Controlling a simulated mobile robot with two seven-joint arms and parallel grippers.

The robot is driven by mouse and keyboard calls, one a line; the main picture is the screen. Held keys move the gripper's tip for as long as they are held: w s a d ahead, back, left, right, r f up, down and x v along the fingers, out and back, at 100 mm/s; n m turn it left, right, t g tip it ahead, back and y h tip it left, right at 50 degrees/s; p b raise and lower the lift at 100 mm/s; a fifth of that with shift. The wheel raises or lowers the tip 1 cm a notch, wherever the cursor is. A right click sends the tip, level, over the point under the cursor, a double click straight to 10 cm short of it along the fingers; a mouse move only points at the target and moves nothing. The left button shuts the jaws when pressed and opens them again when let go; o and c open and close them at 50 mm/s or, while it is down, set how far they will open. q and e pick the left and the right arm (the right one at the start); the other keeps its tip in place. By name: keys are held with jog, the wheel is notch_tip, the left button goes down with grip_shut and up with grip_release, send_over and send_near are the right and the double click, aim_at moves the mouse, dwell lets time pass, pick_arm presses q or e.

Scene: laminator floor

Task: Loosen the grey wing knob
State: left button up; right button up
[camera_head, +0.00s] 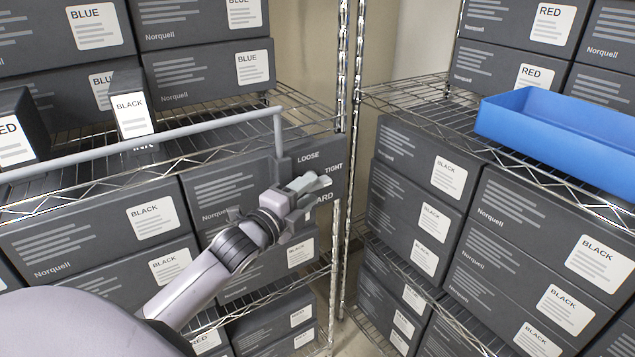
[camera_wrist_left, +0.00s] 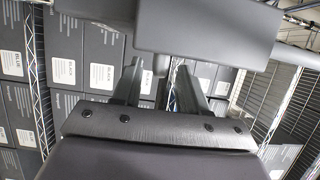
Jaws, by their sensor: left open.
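A dark plate (camera_head: 308,160) lettered LOOSE and TIGHT, with a further word partly covered, hangs at the end of a grey rail (camera_head: 200,132) on the left rack in the head view. My left gripper (camera_head: 312,187) is in front of the plate's lower part. Pale grey parts show at its tip; I cannot tell the wing knob from the fingers there. In the left wrist view my left gripper (camera_wrist_left: 160,72) is open, its fingers apart. A dark block (camera_wrist_left: 208,30) lies just above the fingertips; whether they touch it is unclear. My right gripper is out of view.
Wire racks with dark boxes stand at left and right, with a chrome post (camera_head: 342,120) close behind the plate. A blue tray (camera_head: 560,125) sits on the right rack. A small BLACK box (camera_head: 130,105) stands behind the rail.

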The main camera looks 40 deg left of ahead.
aim_at(309, 191)
pick_arm(q)
jog(key=shift+w, duration=2)
grip_shut()
